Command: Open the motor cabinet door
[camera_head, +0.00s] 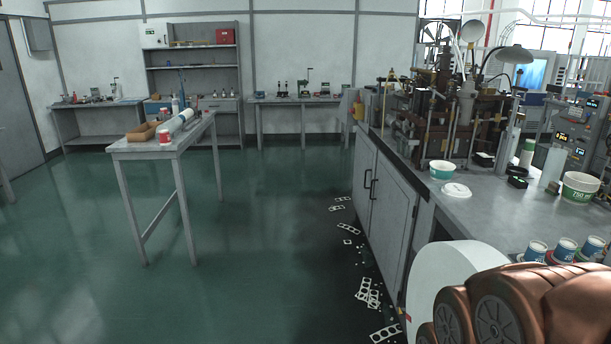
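A grey cabinet stands under the machine bench at right of centre, with two door panels facing the aisle. The far door (363,165) and the near door (391,212) both look shut. Two dark upright bar handles (371,185) sit close together where the doors meet. I cannot tell from any label which door is the motor cabinet door. My gripper is not in view.
A forming machine (445,110), paper cups and a lid stand on the bench top (470,206). A white roll (447,280) and a copper-brown rounded body (520,305) fill the lower right. Punched scraps (368,293) litter the floor by the cabinet. A narrow table (160,149) stands left; green floor between is clear.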

